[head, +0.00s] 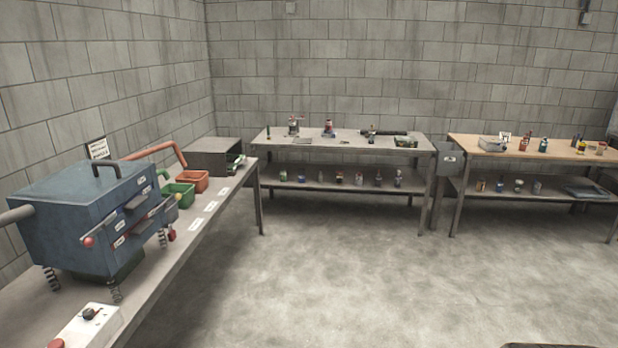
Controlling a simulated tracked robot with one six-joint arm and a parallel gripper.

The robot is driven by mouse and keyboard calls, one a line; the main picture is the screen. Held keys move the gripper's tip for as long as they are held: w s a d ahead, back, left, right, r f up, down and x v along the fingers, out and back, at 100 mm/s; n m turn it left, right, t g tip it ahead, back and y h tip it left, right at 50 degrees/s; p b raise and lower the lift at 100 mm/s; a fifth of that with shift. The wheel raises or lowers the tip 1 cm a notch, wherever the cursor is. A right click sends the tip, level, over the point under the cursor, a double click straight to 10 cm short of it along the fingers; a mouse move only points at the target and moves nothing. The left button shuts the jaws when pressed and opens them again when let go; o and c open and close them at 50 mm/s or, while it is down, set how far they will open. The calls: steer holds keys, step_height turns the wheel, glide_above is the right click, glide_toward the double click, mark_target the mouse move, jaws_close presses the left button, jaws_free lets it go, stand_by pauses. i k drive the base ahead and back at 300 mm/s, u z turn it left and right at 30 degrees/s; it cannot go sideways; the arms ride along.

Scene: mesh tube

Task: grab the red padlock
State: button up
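A small red piece (172,234) shows at the right side of the blue metal box (65,210) on the left bench. It may be the red padlock, but it is too small to tell for sure. It appears to hang beside or stand behind the box's right corner, near a spring leg. I cannot tell whether it touches the box. My gripper is not in view.
The left bench (190,225) also carries green (178,194) and orange (194,181) bins and a white control box (88,328). A grey table (345,150) and a wooden-topped table (560,155) with small items stand along the back wall. The concrete floor (330,270) between is clear.

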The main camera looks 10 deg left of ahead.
mark_target(172, 234)
steer(key=u, duration=0.25)
steer(key=i, duration=1.45)
steer(key=u, duration=0.65)
steer(key=i, duration=0.7)
steer(key=u, duration=0.75)
steer(key=i, duration=0.55)
steer(key=u, duration=0.95)
steer(key=i, duration=0.75)
steer(key=u, duration=0.4)
